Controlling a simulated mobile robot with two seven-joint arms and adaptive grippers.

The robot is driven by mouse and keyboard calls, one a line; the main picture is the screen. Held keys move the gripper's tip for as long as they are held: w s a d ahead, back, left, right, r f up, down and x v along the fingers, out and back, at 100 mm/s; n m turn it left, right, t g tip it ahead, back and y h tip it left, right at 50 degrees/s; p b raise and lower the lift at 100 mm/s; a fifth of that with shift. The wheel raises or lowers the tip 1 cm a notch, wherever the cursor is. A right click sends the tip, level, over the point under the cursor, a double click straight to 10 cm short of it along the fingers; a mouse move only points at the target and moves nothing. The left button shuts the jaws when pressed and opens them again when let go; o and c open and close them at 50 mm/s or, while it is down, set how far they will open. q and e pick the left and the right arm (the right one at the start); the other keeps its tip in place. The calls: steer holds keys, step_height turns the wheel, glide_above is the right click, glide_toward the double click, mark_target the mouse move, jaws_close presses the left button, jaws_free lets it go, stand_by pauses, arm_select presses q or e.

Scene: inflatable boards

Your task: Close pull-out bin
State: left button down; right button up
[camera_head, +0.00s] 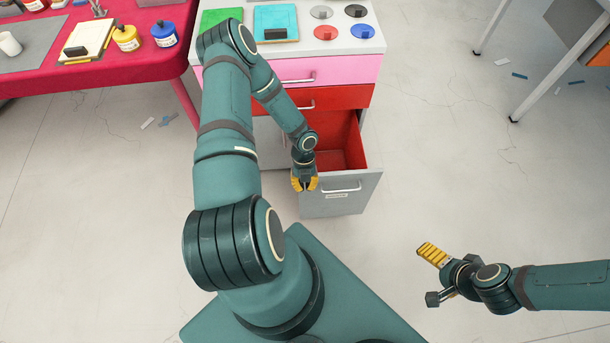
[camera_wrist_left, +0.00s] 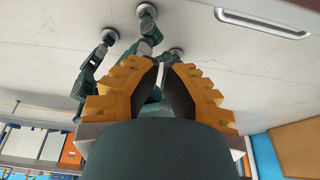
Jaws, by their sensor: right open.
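The pull-out bin (camera_head: 332,201) is the lowest drawer of a cabinet. It stands pulled out, showing its red inside (camera_head: 343,143). Its grey front panel carries a pale bar handle (camera_head: 342,187) and a small label. My left gripper (camera_head: 304,186) hangs at the panel's left upper edge, pointing down. In the head view I cannot tell whether it touches the panel. Its yellow fingers also show in the left wrist view (camera_wrist_left: 161,64), tips close together with a narrow gap and nothing seen between them. My right gripper (camera_head: 426,273) is open and empty, over the floor at right.
The cabinet has a red drawer (camera_head: 345,97) and a pink drawer (camera_head: 345,70) above the bin, both shut. A table with a red cloth (camera_head: 100,79) stands at left. Another table (camera_head: 556,50) is at upper right. The floor right of the bin is mostly clear.

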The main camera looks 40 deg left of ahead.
arm_select(q)
steer(key=shift+w+a+f+b, duration=0.2)
steer(key=shift+w+a+f, duration=0.15)
steer(key=shift+f, duration=0.2)
steer(key=shift+w+a+f+b, duration=0.3)
steer(key=shift+a+f, duration=0.1)
steer(key=shift+f, duration=0.2)
steer(key=shift+w+a+f+b, duration=0.15)
steer(key=shift+w+a+f, duration=0.2)
steer(key=shift+f, duration=0.2)
arm_select(e)
steer(key=shift+w+f, duration=0.2)
steer(key=shift+f, duration=0.6)
